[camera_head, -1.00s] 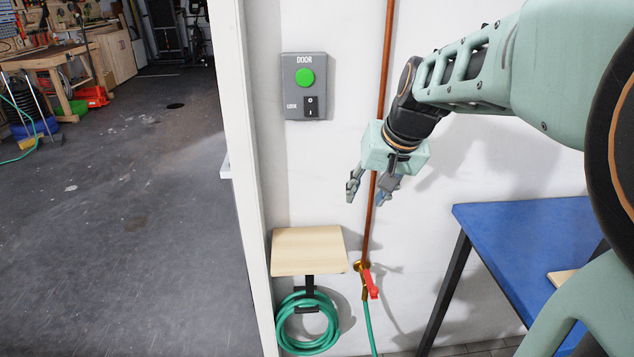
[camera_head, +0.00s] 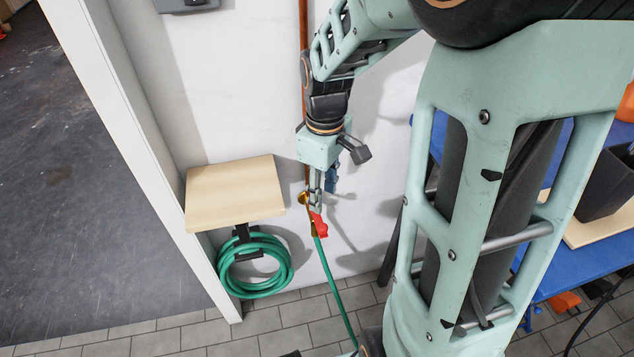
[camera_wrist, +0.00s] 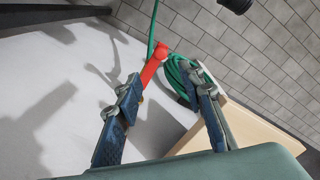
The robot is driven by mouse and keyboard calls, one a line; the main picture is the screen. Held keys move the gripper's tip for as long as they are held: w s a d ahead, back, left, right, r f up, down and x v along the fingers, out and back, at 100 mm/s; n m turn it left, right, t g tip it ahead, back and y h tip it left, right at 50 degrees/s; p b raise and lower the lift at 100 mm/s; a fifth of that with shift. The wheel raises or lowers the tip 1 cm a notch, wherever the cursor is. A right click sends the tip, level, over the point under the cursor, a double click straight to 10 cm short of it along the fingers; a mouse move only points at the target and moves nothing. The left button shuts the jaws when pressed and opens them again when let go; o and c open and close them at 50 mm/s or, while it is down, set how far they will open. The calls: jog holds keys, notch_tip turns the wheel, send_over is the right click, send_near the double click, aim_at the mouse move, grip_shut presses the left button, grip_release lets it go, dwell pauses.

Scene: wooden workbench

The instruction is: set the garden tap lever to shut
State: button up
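The garden tap is brass (camera_head: 303,199) with a red lever (camera_head: 319,227), mounted low on the white wall at the foot of a copper pipe. My gripper (camera_head: 322,198) is at the tap, just above the red lever and partly covering the tap body. In the wrist view my gripper (camera_wrist: 168,92) is open, its two fingers well apart. There the red lever (camera_wrist: 153,68) shows beyond the left fingertip and overlaps its edge; whether they touch I cannot tell. The brass body is almost wholly hidden in that view.
A small wooden shelf (camera_head: 235,190) stands out from the wall left of the tap. A coiled green hose (camera_head: 256,270) hangs under it, and a hose runs down from the tap. A blue table (camera_head: 590,262) is at the right. The tiled floor (camera_head: 205,340) lies below.

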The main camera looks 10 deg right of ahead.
aim_at(323, 226)
notch_tip(323, 226, down, 11)
jog(key=b, duration=0.3)
jog(key=shift+f+b, duration=0.15)
jog(key=shift+b, duration=0.15)
grip_shut()
